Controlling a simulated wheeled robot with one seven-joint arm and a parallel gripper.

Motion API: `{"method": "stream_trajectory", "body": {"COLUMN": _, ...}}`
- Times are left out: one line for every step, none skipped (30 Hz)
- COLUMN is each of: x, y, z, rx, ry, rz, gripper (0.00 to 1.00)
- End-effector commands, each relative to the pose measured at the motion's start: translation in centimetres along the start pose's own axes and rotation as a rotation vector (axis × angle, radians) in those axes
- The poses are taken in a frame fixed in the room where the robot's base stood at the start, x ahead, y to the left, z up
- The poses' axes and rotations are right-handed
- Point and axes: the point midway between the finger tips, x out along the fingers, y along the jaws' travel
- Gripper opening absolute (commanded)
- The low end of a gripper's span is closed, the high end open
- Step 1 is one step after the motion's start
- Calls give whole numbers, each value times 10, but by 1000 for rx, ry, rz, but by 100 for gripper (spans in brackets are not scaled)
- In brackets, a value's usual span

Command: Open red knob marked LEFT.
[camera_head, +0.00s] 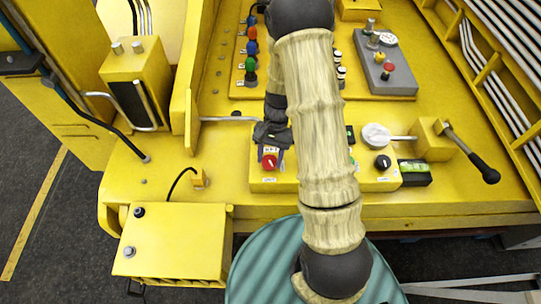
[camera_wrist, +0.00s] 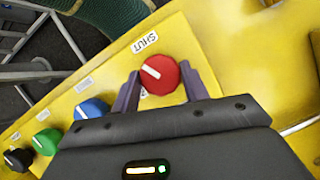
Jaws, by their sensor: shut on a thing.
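The red knob (camera_head: 269,162) sits near the left end of a yellow control box (camera_head: 262,186). In the wrist view, the red knob (camera_wrist: 162,78) has a short white pointer mark, and a white label beside it appears to read SHUT; I cannot make out LEFT. My gripper (camera_head: 271,156) reaches down over the knob. In the wrist view, the two fingers of my gripper (camera_wrist: 161,84) stand on opposite sides of the knob, shut on it. My arm hides the middle of the box in the head view.
Along the same box are a blue knob (camera_wrist: 91,107), a green knob (camera_wrist: 46,141) and a black knob (camera_head: 383,162). A lever with a black handle (camera_head: 490,175) stands at the right. Behind are colored knobs and a grey button box (camera_head: 398,84).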

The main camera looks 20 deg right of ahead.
Motion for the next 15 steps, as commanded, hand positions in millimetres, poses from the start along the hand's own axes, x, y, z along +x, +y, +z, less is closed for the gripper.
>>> {"method": "stream_trajectory", "body": {"x": -1, "y": -1, "z": 0, "rx": -45, "ry": 1, "rz": 17, "gripper": 22}}
{"method": "stream_trajectory", "body": {"x": -1, "y": -2, "z": 0, "rx": -72, "ry": 2, "rz": 29, "gripper": 22}}
{"method": "stream_trajectory", "body": {"x": -1, "y": -2, "z": 0, "rx": -107, "ry": 2, "rz": 43, "gripper": 22}}
{"method": "stream_trajectory", "body": {"x": -1, "y": -2, "z": 0, "rx": -133, "ry": 3, "rz": 54, "gripper": 22}}
{"method": "stream_trajectory", "body": {"x": -1, "y": -2, "z": 0, "rx": -159, "ry": 3, "rz": 65, "gripper": 22}}
{"method": "stream_trajectory", "body": {"x": -1, "y": -2, "z": 0, "rx": -194, "ry": 3, "rz": 79, "gripper": 22}}
{"method": "stream_trajectory", "body": {"x": -1, "y": -2, "z": 0, "rx": -221, "ry": 2, "rz": 91, "gripper": 22}}
{"method": "stream_trajectory", "body": {"x": -1, "y": -3, "z": 0, "rx": -247, "ry": 2, "rz": 101, "gripper": 22}}
{"method": "stream_trajectory", "body": {"x": -1, "y": -3, "z": 0, "rx": -283, "ry": 2, "rz": 117, "gripper": 22}}
{"method": "stream_trajectory", "body": {"x": -1, "y": -3, "z": 0, "rx": -309, "ry": 2, "rz": 127, "gripper": 22}}
{"method": "stream_trajectory", "body": {"x": -1, "y": -3, "z": 0, "rx": -335, "ry": 3, "rz": 138, "gripper": 22}}
{"method": "stream_trajectory", "body": {"x": -1, "y": -4, "z": 0, "rx": -370, "ry": 3, "rz": 152, "gripper": 22}}
{"method": "stream_trajectory", "body": {"x": -1, "y": -4, "z": 0, "rx": -397, "ry": 4, "rz": 163, "gripper": 22}}
{"method": "stream_trajectory", "body": {"x": -1, "y": -4, "z": 0, "rx": -422, "ry": 4, "rz": 174, "gripper": 22}}
{"method": "stream_trajectory", "body": {"x": -1, "y": -4, "z": 0, "rx": -459, "ry": 4, "rz": 189, "gripper": 22}}
